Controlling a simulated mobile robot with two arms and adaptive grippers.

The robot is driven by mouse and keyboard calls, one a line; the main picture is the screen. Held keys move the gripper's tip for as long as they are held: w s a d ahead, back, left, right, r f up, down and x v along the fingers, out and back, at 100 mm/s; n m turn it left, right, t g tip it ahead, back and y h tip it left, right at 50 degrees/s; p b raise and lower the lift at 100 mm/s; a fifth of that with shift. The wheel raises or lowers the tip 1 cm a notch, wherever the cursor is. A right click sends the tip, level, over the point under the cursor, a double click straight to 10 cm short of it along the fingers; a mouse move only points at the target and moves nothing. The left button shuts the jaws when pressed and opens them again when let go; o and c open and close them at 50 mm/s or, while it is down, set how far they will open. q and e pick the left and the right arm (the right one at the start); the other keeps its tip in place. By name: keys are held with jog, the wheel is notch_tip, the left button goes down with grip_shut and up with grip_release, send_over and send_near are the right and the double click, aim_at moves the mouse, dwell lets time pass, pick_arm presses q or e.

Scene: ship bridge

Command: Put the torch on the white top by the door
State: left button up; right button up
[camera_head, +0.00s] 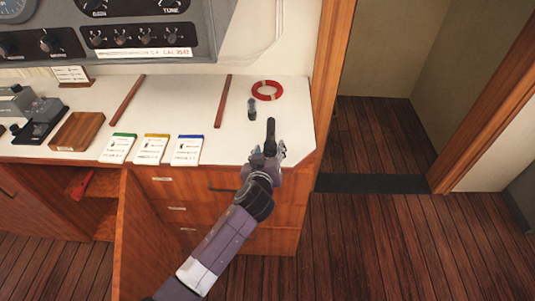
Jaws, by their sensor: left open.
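A small dark grey object that looks like the torch (252,108) rests on the white top (285,112), near its right end by the doorway. My left gripper (268,138) is open, over the front right part of the white top. It is just in front and to the right of the torch, and a small gap shows between them. I see nothing between its fingers. My right gripper is not in view.
A red ring (266,90) lies behind the torch. Wooden strips (222,101) divide the top. Several notepads (152,149) and a wooden box (77,132) are to the left. A cabinet door (147,240) stands open, with a red object (83,185) inside. The doorway (375,135) is at right.

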pick_arm(q)
jog(key=b+v, duration=0.1)
jog(key=v, duration=1.1)
jog(key=s+a+f+m+g, duration=0.1)
jog(key=s+a+f+g, duration=0.3)
jog(key=f, duration=0.9)
jog(key=s+a+f+m+g, duration=0.15)
jog(key=s+f, duration=0.45)
jog(key=f, duration=0.6)
jog(key=s+a+f+m+g, duration=0.2)
jog(key=s+f, duration=0.3)
jog(key=f, duration=0.8)
jog(key=s+a+f+g, duration=0.1)
jog(key=s+a+f, duration=0.3)
jog(key=s, duration=0.6)
jog(key=s+a+f+g+y, duration=0.1)
jog(key=s+a+f+g, duration=0.1)
jog(key=s+a+f, duration=0.2)
jog(key=s+a+f+g, duration=0.2)
jog(key=s+a+f, duration=0.3)
jog(key=s, duration=1.2)
notch_tip(320, 180, down, 4)
jog(key=shift+f+m, duration=0.1)
jog(key=shift+m, duration=0.25)
jog(key=shift+s, duration=0.2)
